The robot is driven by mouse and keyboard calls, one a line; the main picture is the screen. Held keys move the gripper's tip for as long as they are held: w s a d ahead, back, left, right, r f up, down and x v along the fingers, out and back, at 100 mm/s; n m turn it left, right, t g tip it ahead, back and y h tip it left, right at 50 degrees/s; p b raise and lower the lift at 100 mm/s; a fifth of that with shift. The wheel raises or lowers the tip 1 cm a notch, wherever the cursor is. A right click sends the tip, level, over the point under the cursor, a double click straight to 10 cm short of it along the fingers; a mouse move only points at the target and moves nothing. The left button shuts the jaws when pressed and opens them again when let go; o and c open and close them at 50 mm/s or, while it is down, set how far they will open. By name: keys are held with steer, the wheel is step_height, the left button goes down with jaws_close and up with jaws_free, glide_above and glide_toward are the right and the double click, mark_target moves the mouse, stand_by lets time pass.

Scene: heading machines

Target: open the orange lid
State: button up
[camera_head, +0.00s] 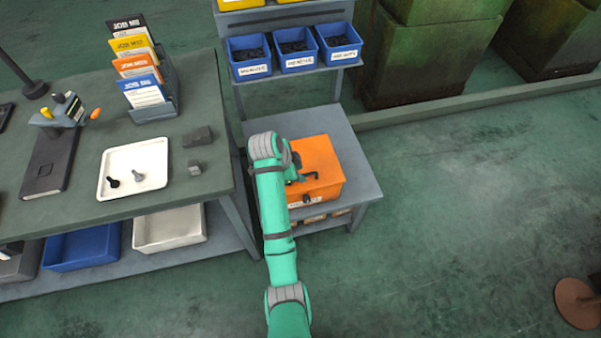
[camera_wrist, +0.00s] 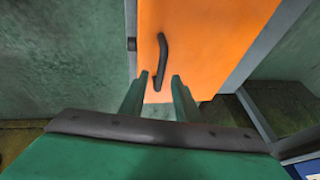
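The orange lid (camera_head: 321,155) tops an orange box on a low grey stand, and it looks closed. It also fills the upper middle of the wrist view (camera_wrist: 215,40). A dark curved handle (camera_wrist: 162,55) is fixed to the orange surface. My gripper (camera_wrist: 159,82) is open, with its two green fingers apart and nothing held. The handle's near end shows in the gap between the fingertips; I cannot tell its depth relative to them. In the head view my arm covers the left side of the box, and my gripper (camera_head: 298,175) is at the lid.
A workbench (camera_head: 60,207) with a white tray (camera_head: 150,158) and card holder stands left of the box. Blue bins (camera_head: 297,62) sit on a shelf behind it. Green machines (camera_head: 430,50) stand at the back right. The floor to the right is clear, apart from a brown round base (camera_head: 577,302).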

steer(key=shift+x, duration=1)
jaws_close()
steer(key=shift+w+d, duration=0.1)
